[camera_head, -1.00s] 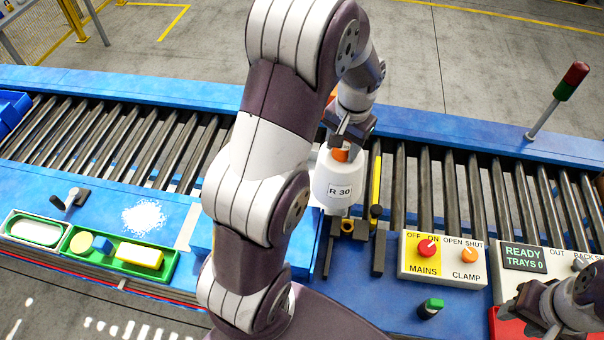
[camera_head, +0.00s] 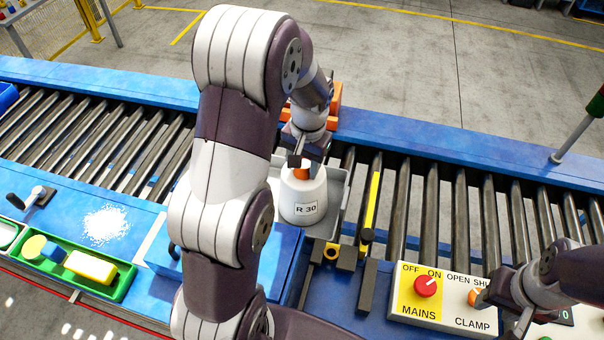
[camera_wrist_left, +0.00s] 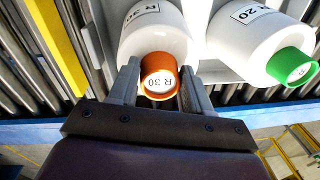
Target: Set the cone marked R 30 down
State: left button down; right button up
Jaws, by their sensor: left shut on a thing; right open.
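The cone marked R 30 (camera_head: 303,203) is white with an orange top and stands upright over the grey tray (camera_head: 340,196) on the rollers. I cannot tell whether its base touches the tray floor. My left gripper (camera_head: 301,164) is shut on the cone's orange top; in the left wrist view the top (camera_wrist_left: 160,77) sits between the fingers. A white cone marked R 20 (camera_wrist_left: 245,35) with a green top is beside it in the tray; my left arm hides it in the head view. My right gripper (camera_head: 490,305) is open by the control box.
The control box (camera_head: 445,306) carries MAINS and CLAMP knobs. A yellow bar (camera_head: 371,200) and dark clamp parts (camera_head: 345,258) are right of and in front of the tray. A green bin (camera_head: 75,268) stands front left. Rollers at right are clear.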

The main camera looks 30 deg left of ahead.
pick_arm(q)
jog(key=shift+s, duration=0.3)
jog(key=shift+w+f, duration=0.15)
jog(key=shift+f, duration=0.1)
jog(key=shift+c, duration=2.4)
grip_release()
jog(key=shift+w, duration=0.1)
pick_arm(e)
jog(key=shift+s+f, duration=0.15)
jog(key=shift+s, duration=0.1)
